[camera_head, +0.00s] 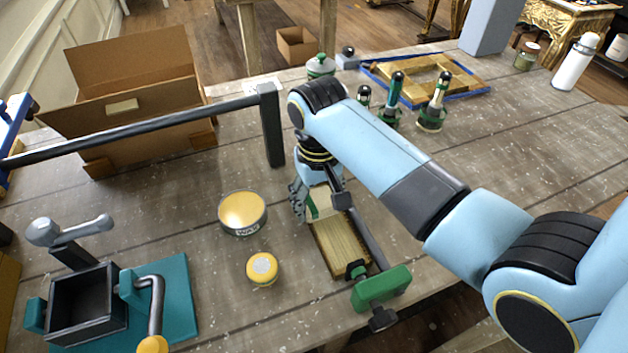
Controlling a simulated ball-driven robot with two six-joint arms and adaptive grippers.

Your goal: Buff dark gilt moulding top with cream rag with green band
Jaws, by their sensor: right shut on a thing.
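The dark gilt moulding (341,245) lies on the workbench near the middle, its long top face dull olive-gold. My right gripper (300,203) is over its far end, below my light blue right arm. It is shut on the cream rag with green band (323,201), which is low over the far part of the moulding's top. Whether the rag touches the surface is hard to tell. My wrist and the dark bar hide part of the far end. My left gripper is not in view.
A bar clamp with a green block (381,288) is at the moulding's right and near end. A wax tin (242,212) and a small yellow-lidded jar (262,268) stand to the left. A teal-based vise (180,300) is front left. Bottles (391,105) and a gilt frame (425,78) are behind.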

